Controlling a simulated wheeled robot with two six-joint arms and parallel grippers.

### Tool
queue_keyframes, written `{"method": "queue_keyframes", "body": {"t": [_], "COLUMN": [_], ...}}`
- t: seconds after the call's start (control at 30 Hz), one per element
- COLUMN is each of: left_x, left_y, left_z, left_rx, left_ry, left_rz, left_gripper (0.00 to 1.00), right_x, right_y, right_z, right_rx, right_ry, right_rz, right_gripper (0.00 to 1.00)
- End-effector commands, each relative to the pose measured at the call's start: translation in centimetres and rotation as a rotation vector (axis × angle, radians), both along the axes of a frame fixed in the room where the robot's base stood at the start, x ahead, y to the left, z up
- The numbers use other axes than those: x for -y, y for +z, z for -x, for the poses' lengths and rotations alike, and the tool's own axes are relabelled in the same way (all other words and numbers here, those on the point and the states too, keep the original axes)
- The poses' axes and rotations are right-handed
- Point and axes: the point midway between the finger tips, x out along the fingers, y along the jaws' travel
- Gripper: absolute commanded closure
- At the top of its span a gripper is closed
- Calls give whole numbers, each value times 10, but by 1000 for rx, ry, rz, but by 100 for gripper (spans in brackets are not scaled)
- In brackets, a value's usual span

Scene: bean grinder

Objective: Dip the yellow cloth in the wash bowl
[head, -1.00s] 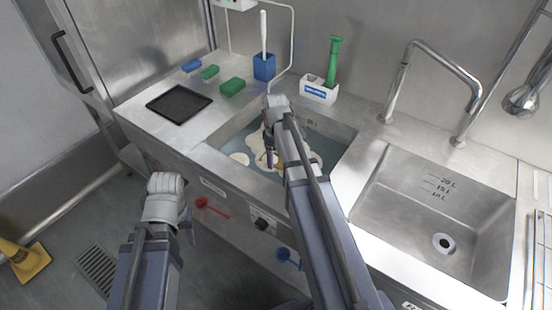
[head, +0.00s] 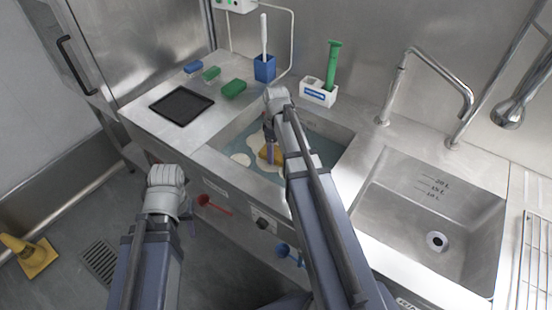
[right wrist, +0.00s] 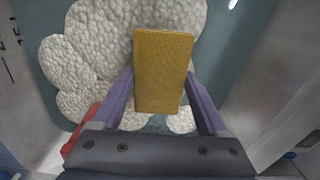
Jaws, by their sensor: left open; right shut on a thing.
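The yellow cloth (head: 270,154) is a folded block over the foam in the left basin, the wash bowl (head: 340,132). My right gripper (head: 269,138) is shut on it from above. In the right wrist view, the cloth (right wrist: 163,72) stands between the two purple fingers (right wrist: 162,105), with white foam and grey-blue water behind it. I cannot tell whether its lower edge touches the water. My left gripper (head: 191,222) is open and empty in front of the counter, mostly hidden behind its own wrist.
A black tray (head: 181,102), a blue sponge (head: 193,67) and green sponges (head: 234,88) lie on the left counter. A blue holder (head: 264,69) and a white caddy (head: 318,97) stand behind the basin. The right sink (head: 405,215) is empty. Red (head: 215,205) and blue handles stick out in front.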

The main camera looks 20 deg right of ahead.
Motion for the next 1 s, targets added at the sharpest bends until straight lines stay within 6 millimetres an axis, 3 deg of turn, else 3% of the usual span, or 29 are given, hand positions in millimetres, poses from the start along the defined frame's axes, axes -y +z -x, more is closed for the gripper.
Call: {"method": "queue_keyframes", "body": {"t": [0.03, 1.0], "left_x": [0, 0], "left_y": [10, 102], "left_z": [0, 0], "left_rx": [0, 0], "left_ry": [0, 0], "left_rz": [0, 0], "left_gripper": [55, 55], "right_x": [0, 0], "right_y": [10, 102], "right_z": [0, 0], "right_rx": [0, 0], "right_ry": [0, 0], "right_rz": [0, 0], "right_gripper": [68, 68]}}
